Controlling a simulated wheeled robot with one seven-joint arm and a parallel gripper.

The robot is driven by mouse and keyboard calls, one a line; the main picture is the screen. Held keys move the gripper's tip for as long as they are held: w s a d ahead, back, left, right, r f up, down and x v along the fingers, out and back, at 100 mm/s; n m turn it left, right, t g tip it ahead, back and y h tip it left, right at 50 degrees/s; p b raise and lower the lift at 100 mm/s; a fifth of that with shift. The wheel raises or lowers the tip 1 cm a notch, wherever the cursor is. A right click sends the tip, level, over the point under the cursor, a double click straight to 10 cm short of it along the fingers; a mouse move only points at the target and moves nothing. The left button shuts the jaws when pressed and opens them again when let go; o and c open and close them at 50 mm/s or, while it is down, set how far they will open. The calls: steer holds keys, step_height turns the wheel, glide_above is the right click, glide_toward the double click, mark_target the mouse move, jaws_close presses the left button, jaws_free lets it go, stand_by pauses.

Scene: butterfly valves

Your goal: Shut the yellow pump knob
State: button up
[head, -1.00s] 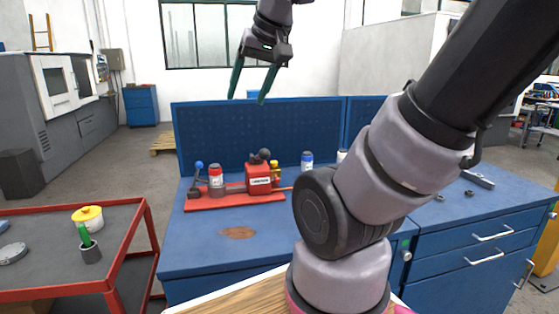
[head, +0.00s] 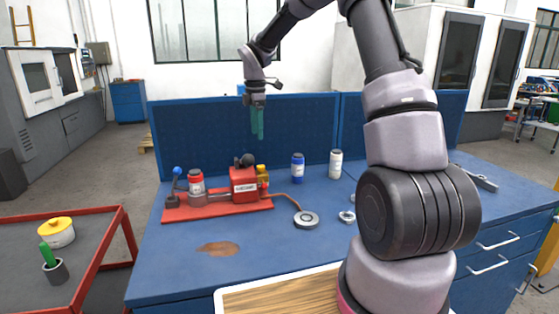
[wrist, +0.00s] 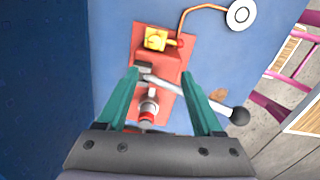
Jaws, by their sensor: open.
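The yellow pump knob (head: 262,172) is a small yellow block at the right end of the red pump (head: 243,186) on the blue bench. In the wrist view the yellow knob (wrist: 155,39) lies ahead of the fingertips, with a small red part beside it. Whether it is open or shut I cannot tell. My gripper (head: 257,136) hangs above the pump, pointing down, apart from it. In the wrist view my gripper (wrist: 160,75) is open and empty, its green fingers framing part of the pump below and its grey lever.
The lever's black ball (wrist: 238,116) sticks out to the right in the wrist view. A blue-ball lever (head: 177,171) and a red-topped cylinder (head: 195,182) stand on the red base. A blue bottle (head: 298,168) and white bottle (head: 335,164) stand right; a blue panel (head: 330,115) rises behind.

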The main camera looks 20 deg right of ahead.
mark_target(261, 166)
steer(key=shift+n, duration=0.6)
steer(key=f, duration=0.4)
steer(key=w+d+f, duration=0.1)
steer(key=f, duration=0.8)
steer(key=shift+w+d, duration=0.25)
steer(key=shift+w, duration=0.15)
jaws_close()
